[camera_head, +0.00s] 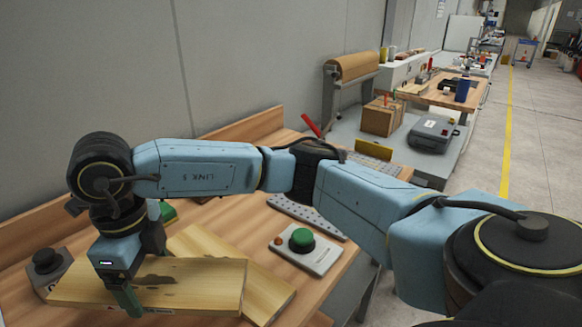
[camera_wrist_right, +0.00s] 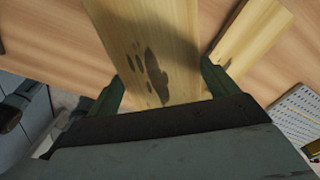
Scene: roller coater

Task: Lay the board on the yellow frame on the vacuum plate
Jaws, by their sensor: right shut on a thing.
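The board (camera_head: 150,285) is a pale wooden plank with a long edge facing me, over the left part of the wooden bench. My right gripper (camera_head: 146,264) is shut on it, one green finger in front of its near edge. In the right wrist view the board (camera_wrist_right: 150,38) lies between the two green fingers, with dark spots and a shadow on its face. A grey perforated plate (camera_head: 300,212), perhaps the vacuum plate, is partly hidden behind my right arm. I cannot make out the yellow frame clearly. My left gripper is out of view.
A second board (camera_head: 268,292) lies under and beside the held one. A dark round knob (camera_head: 46,260) is at the left. A red handle (camera_head: 311,125) sticks up behind my arm.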

